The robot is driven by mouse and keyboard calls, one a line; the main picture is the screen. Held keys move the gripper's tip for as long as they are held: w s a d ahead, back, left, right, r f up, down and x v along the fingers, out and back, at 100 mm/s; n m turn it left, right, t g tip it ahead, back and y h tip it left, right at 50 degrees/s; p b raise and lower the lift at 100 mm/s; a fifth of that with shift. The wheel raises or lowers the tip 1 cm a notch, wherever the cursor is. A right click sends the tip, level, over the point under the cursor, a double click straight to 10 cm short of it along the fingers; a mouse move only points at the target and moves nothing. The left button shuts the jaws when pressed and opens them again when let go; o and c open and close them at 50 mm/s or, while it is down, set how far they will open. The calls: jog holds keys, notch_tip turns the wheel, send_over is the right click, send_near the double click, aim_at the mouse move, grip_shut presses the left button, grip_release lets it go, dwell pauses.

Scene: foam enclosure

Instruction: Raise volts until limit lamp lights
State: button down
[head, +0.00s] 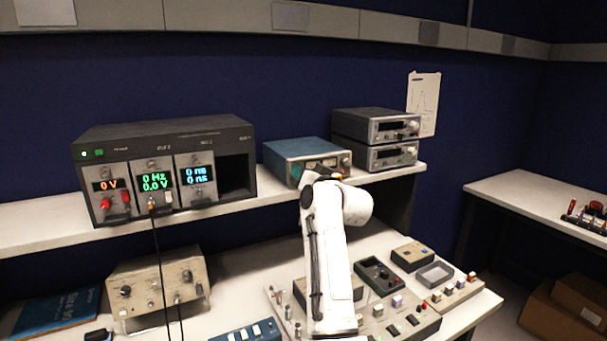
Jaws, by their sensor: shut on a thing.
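The teal instrument (308,157) stands on the shelf, right of the black rack. My white arm rises in front of it from below. My gripper (325,174) is at the right part of the instrument's front, small and mostly hidden by my wrist. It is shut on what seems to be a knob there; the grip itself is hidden. Small green and red spots show on the visible part of that front. I cannot tell a lit limit lamp or a reading on it. The black rack (150,137) has an orange display (109,185) reading 0 V.
The rack's green display (155,181) reads 0 Hz and 0.0 V; its blue display reads 0 ns. Two stacked grey instruments (376,137) stand right on the shelf. Below are a beige box (158,285) with black cables and a panel of switches (400,318).

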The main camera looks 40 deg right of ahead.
dwell(0.5)
jog(key=c, duration=0.9)
grip_release()
jog(key=shift+s, duration=0.1)
jog(key=b+v, duration=0.2)
jog(key=v, duration=0.8)
jog(key=shift+s, duration=0.25)
jog(key=shift+a, duration=0.15)
